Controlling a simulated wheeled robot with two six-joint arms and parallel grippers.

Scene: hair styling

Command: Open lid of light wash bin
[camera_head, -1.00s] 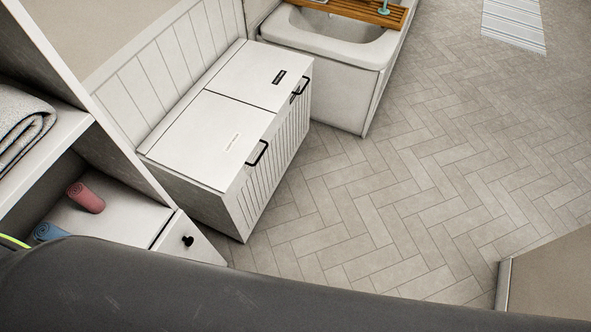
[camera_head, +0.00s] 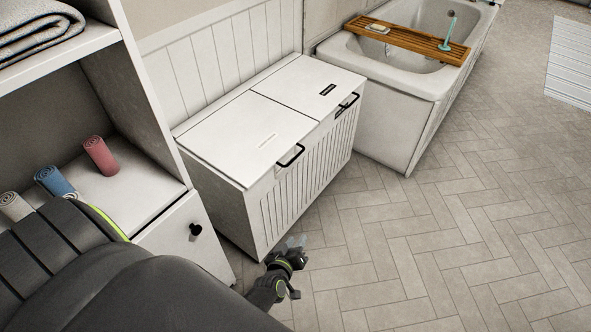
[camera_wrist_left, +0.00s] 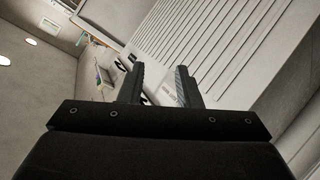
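A white two-lid laundry bin stands against the panelled wall. Its near left lid (camera_head: 248,135) has a pale label, and its far right lid (camera_head: 308,84) has a dark label; both are shut. A black handle (camera_head: 291,156) sits at the front edge of the pale-labelled lid, and another black handle (camera_head: 347,105) at the dark-labelled one. My left gripper (camera_head: 296,243) is low in front of the bin, below the near handle and apart from it. In the left wrist view its two fingers (camera_wrist_left: 160,82) are spread with nothing held, beside the slatted front (camera_wrist_left: 215,45). My right gripper is not visible.
A shelf cabinet (camera_head: 155,120) with rolled towels and a black knob stands left of the bin. A bathtub (camera_head: 395,110) with a wooden tray (camera_head: 410,38) stands beyond it.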

